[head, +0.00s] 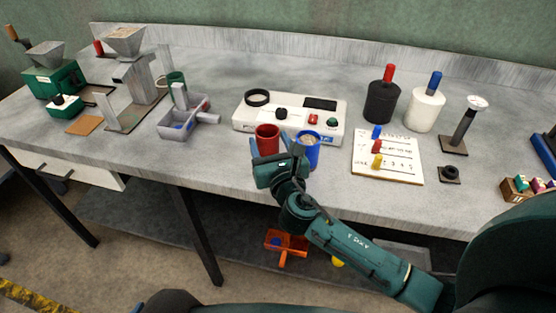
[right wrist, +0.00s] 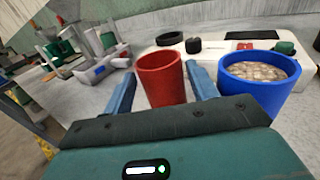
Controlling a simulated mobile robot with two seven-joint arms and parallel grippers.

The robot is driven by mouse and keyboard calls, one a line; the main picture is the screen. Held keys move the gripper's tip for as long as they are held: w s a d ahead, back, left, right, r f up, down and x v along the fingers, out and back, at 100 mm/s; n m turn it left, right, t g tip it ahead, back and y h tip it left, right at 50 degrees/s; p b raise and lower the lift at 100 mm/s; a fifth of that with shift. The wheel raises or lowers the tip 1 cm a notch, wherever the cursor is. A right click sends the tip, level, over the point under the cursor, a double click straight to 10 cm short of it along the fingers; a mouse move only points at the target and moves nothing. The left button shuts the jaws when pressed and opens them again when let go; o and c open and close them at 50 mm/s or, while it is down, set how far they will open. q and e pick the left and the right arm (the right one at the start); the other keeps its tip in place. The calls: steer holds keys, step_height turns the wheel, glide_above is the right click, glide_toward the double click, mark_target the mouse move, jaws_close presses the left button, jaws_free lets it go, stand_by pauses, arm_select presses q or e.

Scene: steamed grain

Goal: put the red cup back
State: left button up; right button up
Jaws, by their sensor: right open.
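The red cup (head: 267,140) stands upright on the grey bench in front of the white device in the head view. In the right wrist view the red cup (right wrist: 161,78) shows between the two blue fingers of my right gripper (right wrist: 160,92). The fingers are apart, one on each side of the cup; I cannot tell whether they touch it. My right gripper also shows in the head view (head: 274,154), at the cup's near side. A blue cup (head: 307,152) filled with grain stands just right of it, and shows in the wrist view (right wrist: 258,88). My left gripper is not in view.
The white device (head: 335,131) with a black ring and buttons stands behind the cups. A peg board (head: 388,168) lies to the right. A grey tray (head: 204,119) stands to the left. Black and white bottles (head: 381,103) stand at the back right.

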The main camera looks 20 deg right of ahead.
steer(key=s, duration=1.1)
steer(key=shift+a+b, duration=0.3)
steer(key=shift+a, duration=0.1)
